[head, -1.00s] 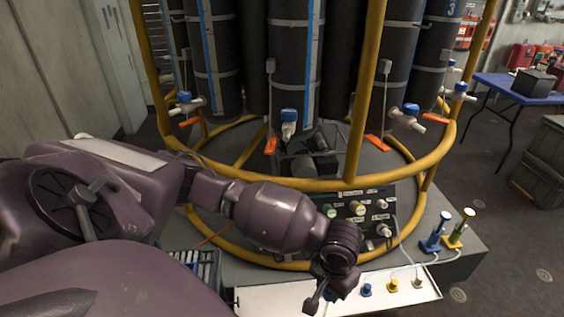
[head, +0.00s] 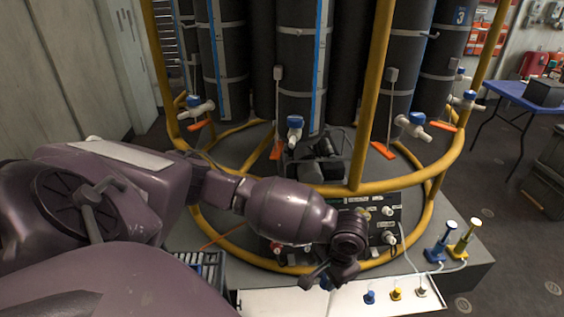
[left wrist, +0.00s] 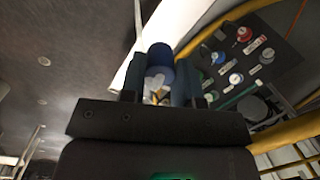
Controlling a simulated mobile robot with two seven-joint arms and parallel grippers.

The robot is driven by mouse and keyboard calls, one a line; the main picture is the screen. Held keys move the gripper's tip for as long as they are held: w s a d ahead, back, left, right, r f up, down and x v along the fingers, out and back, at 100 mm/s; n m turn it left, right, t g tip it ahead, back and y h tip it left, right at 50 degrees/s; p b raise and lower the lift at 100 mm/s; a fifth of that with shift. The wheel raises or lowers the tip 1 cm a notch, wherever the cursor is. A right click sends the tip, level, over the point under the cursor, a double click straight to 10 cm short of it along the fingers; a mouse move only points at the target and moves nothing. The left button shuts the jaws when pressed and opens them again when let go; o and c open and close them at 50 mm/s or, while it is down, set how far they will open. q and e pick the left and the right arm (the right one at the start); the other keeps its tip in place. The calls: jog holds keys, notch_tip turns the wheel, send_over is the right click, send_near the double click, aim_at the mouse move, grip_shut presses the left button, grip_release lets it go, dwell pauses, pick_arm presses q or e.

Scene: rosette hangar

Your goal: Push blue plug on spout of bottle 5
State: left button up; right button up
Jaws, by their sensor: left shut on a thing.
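My left gripper (head: 326,281) is above the white shelf at the front of the rig, below the control panel. In the left wrist view a blue plug (left wrist: 160,56) with a pale part below it is held between the fingers. In the head view it is mostly hidden by the gripper. Several dark tall bottles (head: 302,60) stand in the round rig, with blue-topped spouts (head: 295,128) low on them. Another spout (head: 412,124) is to the right. One bottle at the far right bears a 3 (head: 461,16); I cannot tell which is bottle 5. My right gripper is not in view.
A yellow tubular frame (head: 365,186) with uprights rings the bottles. On the white shelf (head: 280,300) stand blue (head: 370,297), yellow (head: 396,294) and pale (head: 421,291) plugs. A blue (head: 440,245) and a yellow (head: 464,241) pump stand at the right. The control panel (head: 388,222) is behind the gripper.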

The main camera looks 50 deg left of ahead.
pick_arm(q)
jog(key=w+a+r+m+y+p, duration=0.1)
jog(key=w+a+r+m+y, duration=0.1)
jog(key=a+r+m+y, duration=0.2)
jog(key=shift+w+a+m+y+p, duration=0.3)
jog(key=shift+a+m+p, duration=0.1)
jog(key=shift+a+m, duration=0.65)
jog(key=a+r+m+t+y+p, duration=0.2)
jog(key=a+r+m+t, duration=0.3)
jog(key=r+m+t, duration=0.1)
jog(key=a+r+m+t+y+p, duration=0.2)
jog(key=a+r+m+t, duration=0.4)
jog(key=r+t, duration=0.3)
jog(key=shift+s+a+r+t+y+p, duration=0.2)
jog(key=shift+a+r+t+y+p, duration=0.15)
jog(key=shift+r, duration=0.25)
jog(key=shift+w+m, duration=0.1)
jog(key=shift+m, duration=0.15)
